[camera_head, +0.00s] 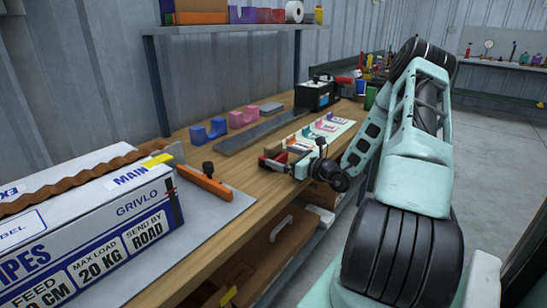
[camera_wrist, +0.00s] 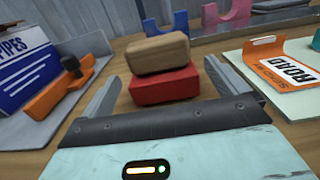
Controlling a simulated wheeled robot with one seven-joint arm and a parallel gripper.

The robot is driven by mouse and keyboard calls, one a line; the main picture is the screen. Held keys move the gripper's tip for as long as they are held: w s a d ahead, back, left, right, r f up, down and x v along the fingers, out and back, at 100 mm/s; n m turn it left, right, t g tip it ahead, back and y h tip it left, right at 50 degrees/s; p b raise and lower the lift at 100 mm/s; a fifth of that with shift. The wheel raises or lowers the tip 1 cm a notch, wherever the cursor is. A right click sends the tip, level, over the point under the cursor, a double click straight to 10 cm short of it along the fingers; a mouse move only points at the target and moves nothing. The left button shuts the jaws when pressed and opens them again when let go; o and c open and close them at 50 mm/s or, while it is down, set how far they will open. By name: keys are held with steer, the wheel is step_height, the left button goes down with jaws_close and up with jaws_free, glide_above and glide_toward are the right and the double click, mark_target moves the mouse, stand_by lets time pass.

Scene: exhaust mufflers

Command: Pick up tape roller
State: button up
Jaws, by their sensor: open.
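My gripper (camera_wrist: 163,76) is open, with its grey fingers spread to either side in the wrist view. Ahead and between the fingers is a red block-like object (camera_wrist: 164,86) with a rounded tan block (camera_wrist: 158,54) on top. Neither is visibly gripped; I cannot tell if a finger touches them. In the head view my gripper (camera_head: 284,163) is at the bench's front edge, beside the red object (camera_head: 272,153). I cannot clearly identify the tape roller; the red and tan object may be it. An orange tool with a black knob (camera_wrist: 62,92) lies to the left.
A large pipe box (camera_head: 100,220) fills the near left of the wooden bench (camera_head: 225,166). Pink and blue cradles (camera_head: 208,132) stand towards the wall. A pale sheet with a ROAD label (camera_wrist: 272,77) lies right of my gripper. A shelf (camera_head: 225,27) hangs above the bench.

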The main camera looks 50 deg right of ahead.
mark_target(277, 153)
steer(key=w, duration=0.4)
steer(key=shift+w+a+r, duration=0.1)
steer(key=shift+w+r, duration=0.05)
steer(key=shift+w, duration=0.1)
steer(key=c, duration=1)
steer(key=shift+c, duration=0.2)
steer(key=shift+r, duration=0.15)
